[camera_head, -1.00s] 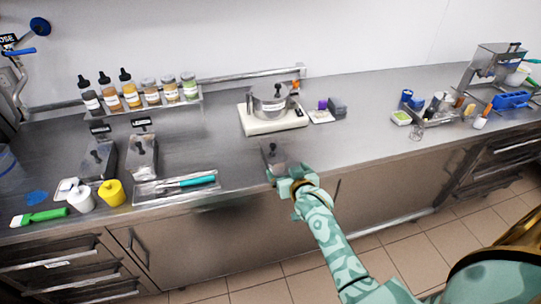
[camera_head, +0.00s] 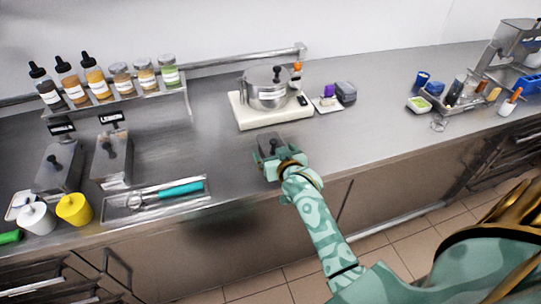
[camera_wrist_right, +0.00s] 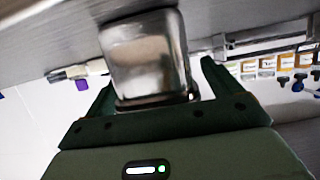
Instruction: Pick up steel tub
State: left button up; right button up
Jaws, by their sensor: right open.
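A small steel tub (camera_head: 270,143) with a dark knob on its lid stands near the counter's front edge, in front of the white scale. My right gripper (camera_head: 272,160) is open at the tub's near side and partly hides it. In the right wrist view the tub's shiny wall (camera_wrist_right: 148,62) shows between the two spread fingers, with a gap at each side. Two similar lidded steel tubs stand at the left, one (camera_head: 113,160) beside the other (camera_head: 60,168). My left gripper is not in view.
A steel pot (camera_head: 267,92) sits on the white scale (camera_head: 245,115) behind the tub. A tray (camera_head: 120,211) with a teal-handled tool lies to the left. Bottles and jars stand on a rack (camera_head: 145,98). The counter to the right of my gripper is clear.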

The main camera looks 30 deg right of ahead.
jog(key=shift+s+a+r, duration=0.1)
jog(key=shift+s+r, duration=0.15)
jog(key=shift+s, duration=0.2)
jog(key=c, duration=1.3)
jog(key=shift+w, duration=0.15)
jog(key=shift+c, duration=0.2)
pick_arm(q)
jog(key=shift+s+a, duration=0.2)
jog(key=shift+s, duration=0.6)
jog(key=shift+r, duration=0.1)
